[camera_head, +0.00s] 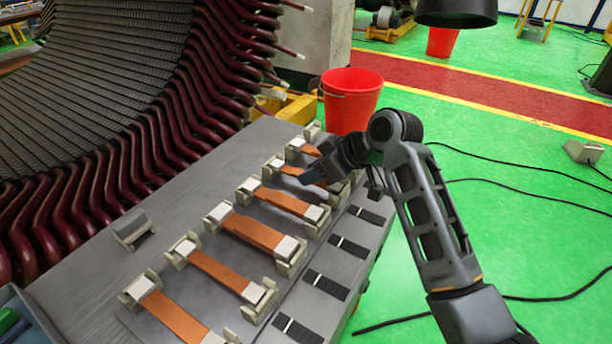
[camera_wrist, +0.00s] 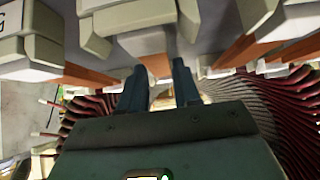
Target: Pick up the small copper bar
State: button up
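Several copper bars lie across pairs of pale holders on a grey table, longer at the front and shorter toward the back. A small copper bar (camera_head: 291,171) near the far end lies partly behind my gripper (camera_head: 312,176). Another short bar (camera_head: 309,149) lies just beyond it. My gripper is low over the far part of the row. In the wrist view my gripper (camera_wrist: 158,74) has its two dark fingers apart, with a copper bar (camera_wrist: 157,65) showing in line with the gap. I cannot tell whether the fingers touch it.
Longer bars (camera_head: 256,232) lie nearer on the grey table (camera_head: 95,265). Pale holders (camera_head: 313,215) stand close to my gripper. Black strips (camera_head: 325,285) line the table's right side. The stator (camera_head: 110,80) rises at the left; a red bucket (camera_head: 350,100) stands behind.

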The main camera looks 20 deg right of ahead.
grip_shut()
jog(key=shift+r, duration=0.1)
